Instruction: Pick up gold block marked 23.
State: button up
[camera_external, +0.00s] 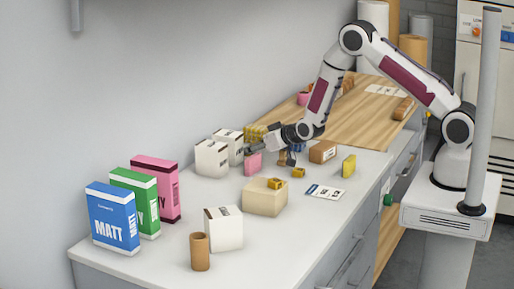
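Two small gold blocks show in the external view. One gold block (275,183) rests on top of a cream box (265,200). Another gold block (298,172) lies on the white counter just right of and behind that box. Any number on either is too small to read, so I cannot tell which is marked 23. My gripper (252,150) points left over the counter, behind both gold blocks and close to a pink object (253,163). Its fingers are small and dark, and whether they are open or shut is unclear. No gold block is visibly held.
White cartons (212,158) and a yellow item (255,133) stand near my gripper. A brown box (322,151), yellow wedge (349,166) and card (325,192) lie to the right. Blue (113,215), green and pink boxes, a white carton (223,228) and brown cylinder (199,251) stand in front.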

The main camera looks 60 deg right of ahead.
dwell(0.3)
grip_shut()
jog(key=shift+r, duration=0.1)
notch_tip(320, 180, up, 10)
dwell(0.8)
dwell(0.5)
